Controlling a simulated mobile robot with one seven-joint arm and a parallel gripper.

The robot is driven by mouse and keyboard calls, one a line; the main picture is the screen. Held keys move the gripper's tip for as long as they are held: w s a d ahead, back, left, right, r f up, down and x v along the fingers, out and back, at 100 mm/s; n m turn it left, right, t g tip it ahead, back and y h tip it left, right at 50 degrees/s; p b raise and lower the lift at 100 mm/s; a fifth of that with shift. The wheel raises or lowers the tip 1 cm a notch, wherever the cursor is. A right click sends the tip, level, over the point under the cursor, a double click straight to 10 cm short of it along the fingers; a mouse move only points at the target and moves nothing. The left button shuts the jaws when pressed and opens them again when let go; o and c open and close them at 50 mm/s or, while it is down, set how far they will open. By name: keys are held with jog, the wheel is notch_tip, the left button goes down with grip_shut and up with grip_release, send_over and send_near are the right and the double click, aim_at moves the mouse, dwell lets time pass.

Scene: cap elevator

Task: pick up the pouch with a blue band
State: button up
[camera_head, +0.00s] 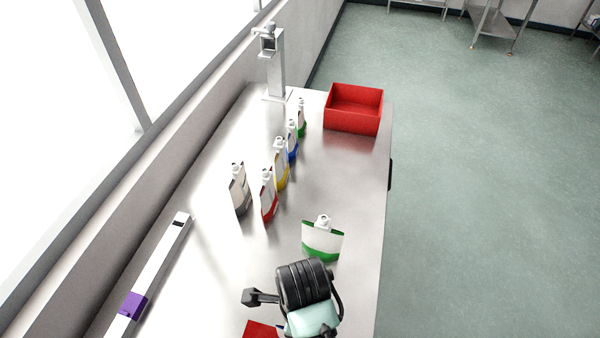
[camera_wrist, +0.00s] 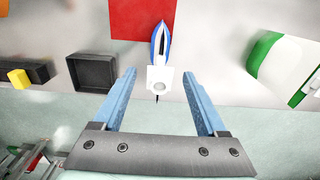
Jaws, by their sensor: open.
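In the wrist view, a slim white pouch with a blue band (camera_wrist: 161,45) stands upright, seen from above, with its white cap (camera_wrist: 160,86) toward me. My gripper (camera_wrist: 158,76) is open. Its two blue fingers lie to the left and right of the cap in the picture, with gaps on both sides. I cannot tell how far below the fingertips the pouch is. In the head view my wrist hides most of this spot. Another blue-banded pouch (camera_head: 292,144) stands farther back in a row on the counter.
A green-banded pouch (camera_head: 322,242) stands right of my gripper, also in the wrist view (camera_wrist: 285,68). A red flat patch (camera_wrist: 142,18) lies by the blue-banded pouch. A black open box (camera_wrist: 93,72) is left. A red bin (camera_head: 352,122) stands at the counter's (camera_head: 345,190) far end.

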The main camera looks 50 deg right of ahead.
notch_tip(320, 180, down, 7)
jog(key=p, duration=0.2)
grip_shut()
dwell(0.7)
